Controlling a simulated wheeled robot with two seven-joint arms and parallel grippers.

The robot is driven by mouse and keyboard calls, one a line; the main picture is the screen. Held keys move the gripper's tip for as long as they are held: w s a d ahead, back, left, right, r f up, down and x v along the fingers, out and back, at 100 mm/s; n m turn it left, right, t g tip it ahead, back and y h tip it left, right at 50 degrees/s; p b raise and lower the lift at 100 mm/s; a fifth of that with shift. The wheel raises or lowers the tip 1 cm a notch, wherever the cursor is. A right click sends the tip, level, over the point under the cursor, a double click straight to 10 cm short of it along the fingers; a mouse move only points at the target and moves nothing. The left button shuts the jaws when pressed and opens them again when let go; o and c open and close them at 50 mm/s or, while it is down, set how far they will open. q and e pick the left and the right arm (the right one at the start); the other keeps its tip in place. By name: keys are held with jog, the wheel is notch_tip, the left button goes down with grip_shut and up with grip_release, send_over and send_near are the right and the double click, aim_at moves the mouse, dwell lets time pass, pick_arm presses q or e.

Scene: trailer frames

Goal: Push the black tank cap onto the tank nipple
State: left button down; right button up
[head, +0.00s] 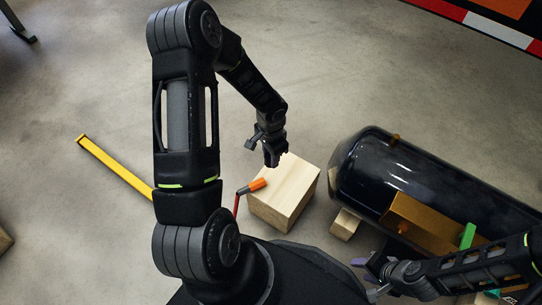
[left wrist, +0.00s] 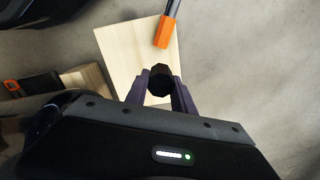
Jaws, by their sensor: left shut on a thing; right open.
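My left gripper (head: 272,158) is shut on the black tank cap (left wrist: 160,86), which shows between its fingertips in the left wrist view. The gripper is above the wooden block, left of the tank and apart from it. In the head view the cap does not stand out from the dark fingers. The black tank (head: 440,185) lies on its side at the right. A small brass nipple (head: 395,139) sticks out from its upper side, and another brass fitting (head: 403,229) shows near the brown bracket. My right gripper (head: 373,268) is open at the lower right, below the tank.
A pale wooden block (head: 285,190) stands under the left gripper, with an orange-tipped tool (head: 257,185) at its edge. A smaller wood block (head: 345,224) is beside the tank. A brown bracket (head: 415,218) is against the tank. A yellow bar (head: 115,166) lies on the open floor at left.

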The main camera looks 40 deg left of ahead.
pick_arm(q)
jog(key=shift+w+a+r, duration=0.15)
jog(key=shift+w+r, duration=0.1)
jog(key=shift+w, duration=0.2)
jog(key=w+r+n, duration=0.1)
jog(key=w+r, duration=0.4)
jog(key=w, duration=0.1)
jog(key=w+d+r+n, duration=0.1)
jog(key=w+d+r, duration=0.2)
jog(key=r, duration=0.4)
jog(key=w+d+r+n, duration=0.1)
jog(key=w+d+r, duration=0.3)
jog(key=r, duration=0.3)
jog(key=w+d+r+n, duration=0.1)
jog(key=w+d+r, duration=0.3)
jog(key=r, duration=0.3)
jog(key=shift+d+r, duration=0.2)
jog(key=shift+d, duration=0.55)
jog(key=shift+w, duration=0.1)
